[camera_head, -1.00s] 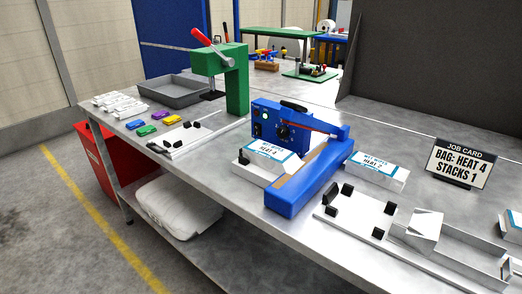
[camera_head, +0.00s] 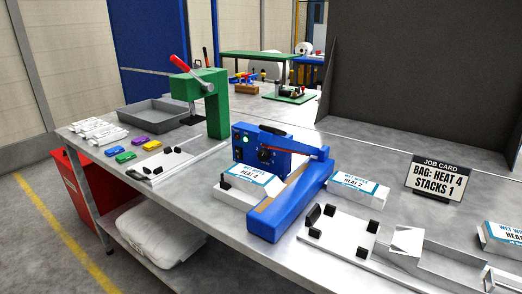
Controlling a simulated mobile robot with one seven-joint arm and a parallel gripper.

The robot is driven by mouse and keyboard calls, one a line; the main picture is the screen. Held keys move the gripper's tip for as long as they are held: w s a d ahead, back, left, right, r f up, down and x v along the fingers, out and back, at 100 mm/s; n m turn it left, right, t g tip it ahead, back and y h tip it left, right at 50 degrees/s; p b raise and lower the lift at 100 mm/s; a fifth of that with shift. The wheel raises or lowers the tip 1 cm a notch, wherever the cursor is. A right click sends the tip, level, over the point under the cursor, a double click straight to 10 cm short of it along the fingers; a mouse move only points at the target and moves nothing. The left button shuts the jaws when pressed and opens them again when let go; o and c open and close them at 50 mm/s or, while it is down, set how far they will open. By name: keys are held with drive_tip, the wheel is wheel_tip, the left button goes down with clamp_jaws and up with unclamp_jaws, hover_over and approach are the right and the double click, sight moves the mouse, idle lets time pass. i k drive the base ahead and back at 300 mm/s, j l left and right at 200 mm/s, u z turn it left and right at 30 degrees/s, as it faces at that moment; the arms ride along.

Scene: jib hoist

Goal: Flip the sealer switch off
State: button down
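The blue sealer (camera_head: 290,200) stands in the middle of the grey workbench, its long arm running toward the front edge. Its upright control box (camera_head: 254,157) carries a dark dial (camera_head: 265,155) and a lit greenish light (camera_head: 245,139) at the upper left. Small dark controls sit below the light; the switch position is too small to tell. A black handle (camera_head: 273,130) tops the box. My gripper is not in view.
A white pack marked Heat 4 (camera_head: 250,179) sits left of the sealer, one marked Heat 2 (camera_head: 357,187) right. A green press (camera_head: 215,105) with red lever stands behind left. A white fixture (camera_head: 338,232) and job card (camera_head: 435,177) are right.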

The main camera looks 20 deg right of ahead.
sight(238, 154)
drive_tip(key=i+j, duration=0.15)
drive_tip(key=i, duration=0.3)
drive_tip(key=i+j, duration=0.1)
drive_tip(key=i, duration=0.3)
